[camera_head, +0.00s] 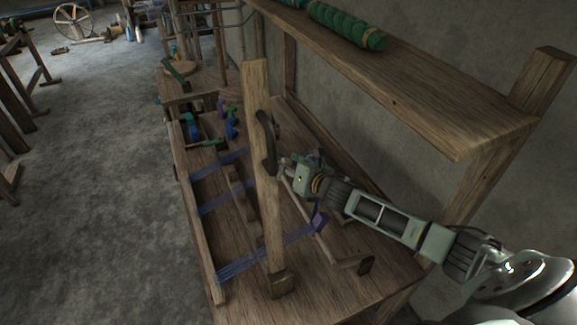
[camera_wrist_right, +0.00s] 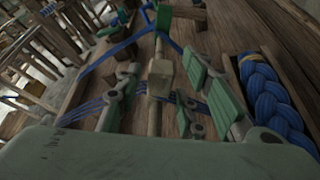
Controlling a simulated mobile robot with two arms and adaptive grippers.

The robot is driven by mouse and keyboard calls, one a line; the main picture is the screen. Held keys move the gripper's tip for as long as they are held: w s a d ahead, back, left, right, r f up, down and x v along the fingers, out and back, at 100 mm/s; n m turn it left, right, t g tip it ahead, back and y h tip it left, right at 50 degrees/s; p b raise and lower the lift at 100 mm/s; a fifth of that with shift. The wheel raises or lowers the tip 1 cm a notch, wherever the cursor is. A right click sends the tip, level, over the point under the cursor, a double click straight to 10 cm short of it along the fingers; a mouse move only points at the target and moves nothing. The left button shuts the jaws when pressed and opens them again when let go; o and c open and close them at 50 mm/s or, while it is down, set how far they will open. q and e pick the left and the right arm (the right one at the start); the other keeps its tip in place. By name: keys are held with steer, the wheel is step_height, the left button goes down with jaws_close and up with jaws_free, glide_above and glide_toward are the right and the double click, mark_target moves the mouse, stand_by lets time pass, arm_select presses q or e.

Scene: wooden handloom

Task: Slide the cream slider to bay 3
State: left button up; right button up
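The cream slider (camera_wrist_right: 161,77) is a small pale block on a rail (camera_wrist_right: 154,118) in the right wrist view. My right gripper (camera_wrist_right: 160,68) is open, with one finger on each side of the slider. Gaps seem to show between the fingers and the block; contact is not clear. In the head view my right gripper (camera_head: 288,165) is beside the loom's upright post (camera_head: 262,190), low over the loom bed. The slider cannot be made out there. Bay markings are not legible. My left gripper is not in view.
A thick wooden shelf (camera_head: 400,75) with a green roll (camera_head: 345,24) overhangs the right side. Blue threads (camera_head: 265,255) cross the loom bed to a purple piece (camera_head: 319,222). A blue braid (camera_wrist_right: 270,95) lies right of my fingers.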

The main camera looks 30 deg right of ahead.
jaws_close()
steer(key=s+p, duration=0.1)
steer(key=s, duration=0.3)
steer(key=shift+a, duration=0.1)
stand_by(0.3)
steer(key=shift+w, duration=0.1)
steer(key=shift+o, duration=1.2)
jaws_free()
